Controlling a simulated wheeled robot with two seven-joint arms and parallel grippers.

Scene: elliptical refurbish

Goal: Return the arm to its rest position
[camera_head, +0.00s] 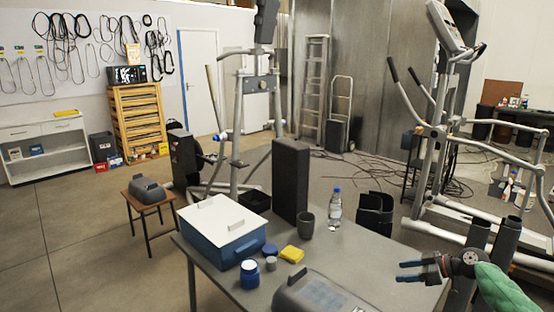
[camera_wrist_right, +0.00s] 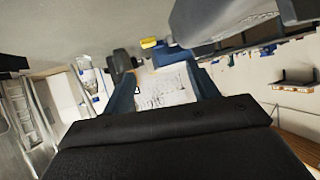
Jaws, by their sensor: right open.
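My right gripper (camera_head: 400,271) is at the lower right in the head view, with its blue fingers apart and nothing between them. It points left, over or just beside the right edge of the grey table (camera_head: 360,262); I cannot tell its exact height. The right wrist view shows the two blue fingers spread (camera_wrist_right: 163,82), with a pale patterned surface visible beyond the gap. My right arm, with a green sleeve-like part, comes in from the lower right corner. My left gripper does not show.
On the table are a blue box with a white lid (camera_head: 222,232), a tall black block (camera_head: 291,180), a dark cup (camera_head: 306,224), a water bottle (camera_head: 335,210), a yellow sponge-like item (camera_head: 292,254) and a grey console (camera_head: 322,296). An elliptical machine (camera_head: 437,140) stands behind the gripper.

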